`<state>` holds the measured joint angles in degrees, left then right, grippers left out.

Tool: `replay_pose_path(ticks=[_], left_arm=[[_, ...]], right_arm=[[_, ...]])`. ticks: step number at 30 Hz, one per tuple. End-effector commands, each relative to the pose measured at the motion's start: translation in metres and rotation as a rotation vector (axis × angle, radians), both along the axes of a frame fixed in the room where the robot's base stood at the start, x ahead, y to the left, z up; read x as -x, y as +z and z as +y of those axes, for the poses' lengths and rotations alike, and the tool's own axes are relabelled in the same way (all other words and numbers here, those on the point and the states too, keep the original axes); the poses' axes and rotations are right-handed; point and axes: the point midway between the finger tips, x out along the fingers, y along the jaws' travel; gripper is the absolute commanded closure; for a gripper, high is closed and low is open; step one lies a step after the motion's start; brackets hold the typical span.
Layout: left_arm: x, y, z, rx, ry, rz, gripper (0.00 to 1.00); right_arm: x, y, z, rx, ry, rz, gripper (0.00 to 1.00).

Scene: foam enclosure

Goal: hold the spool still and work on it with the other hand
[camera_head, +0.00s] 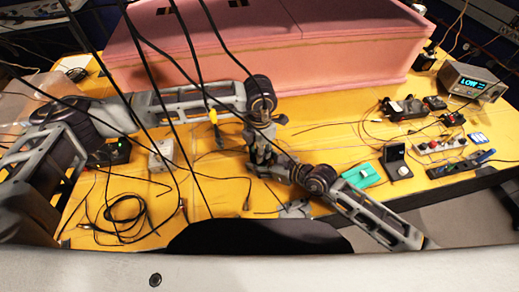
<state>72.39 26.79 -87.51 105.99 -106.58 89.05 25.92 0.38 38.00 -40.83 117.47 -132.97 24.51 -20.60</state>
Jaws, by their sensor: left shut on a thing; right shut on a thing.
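My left gripper (262,152) points down over the middle of the yellow table, its arm coming in from the left. My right gripper (270,170) comes in from the lower right and meets it there. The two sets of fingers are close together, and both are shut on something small. The spool cannot be made out clearly; the fingers cover the place between them. I cannot tell which part of it each gripper grips.
A pink foam block (270,55) stands along the back. A teal board (361,175), a dark stand (396,161) and a lit meter (472,82) are at the right. Loose cables (125,212) lie at the front left. Dark cables hang across the view.

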Motion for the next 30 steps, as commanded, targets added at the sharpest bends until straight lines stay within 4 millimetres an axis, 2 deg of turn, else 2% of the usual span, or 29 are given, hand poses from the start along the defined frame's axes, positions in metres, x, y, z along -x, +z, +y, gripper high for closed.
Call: replay_pose_path(ticks=[10, 11, 16, 30], left_arm=[[-0.0006, 0.0002, 0.0008, -0.002, -0.001, -0.001, 0.96], [-0.0006, 0.0003, 0.0008, -0.002, -0.001, -0.001, 0.7], [-0.0005, 0.0002, 0.0006, -0.001, -0.001, 0.0, 0.49], [0.0001, -0.0002, 0.0, 0.0, 0.011, 0.0, 0.49]], right_arm=[[-0.0004, -0.0006, -0.0008, 0.001, -0.001, 0.0, 0.79], [-0.0004, -0.0006, -0.0008, 0.001, -0.001, 0.0, 0.79], [-0.0003, -0.0006, -0.0008, 0.001, -0.001, 0.0, 0.79], [0.0, -0.0005, -0.0004, 0.001, 0.0, 0.001, 0.79]])
